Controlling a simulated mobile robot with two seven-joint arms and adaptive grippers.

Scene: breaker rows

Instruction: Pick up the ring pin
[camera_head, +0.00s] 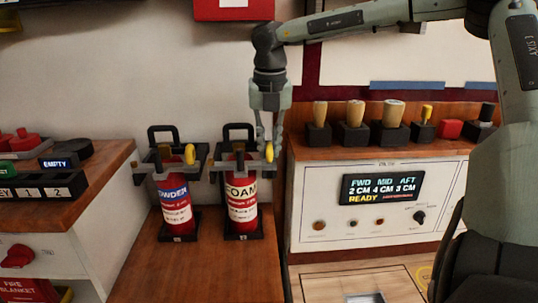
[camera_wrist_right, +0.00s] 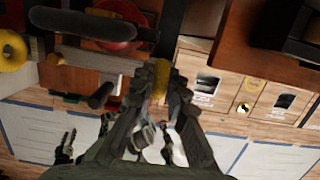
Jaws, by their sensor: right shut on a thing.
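The FOAM extinguisher (camera_head: 241,203) is red with a white label and stands upright in a black holder on the wooden counter. A yellow ring pin (camera_head: 270,152) is at the right of its head. My right gripper (camera_head: 269,142) comes down from above and is shut on this ring. In the right wrist view the yellow ring (camera_wrist_right: 161,78) is between the fingertips (camera_wrist_right: 160,82), partly covered by them. I cannot tell whether the pin still sits in the extinguisher. The POWDER extinguisher (camera_head: 174,205) stands to the left with its own yellow ring (camera_head: 190,154). My left gripper is not in view.
A console (camera_head: 330,232) with a lit display (camera_head: 383,190) stands close on the right, with several wooden-handled tools (camera_head: 355,113) on top. A cabinet with buttons (camera_head: 52,235) is at the left. A red box (camera_head: 233,9) hangs on the wall above.

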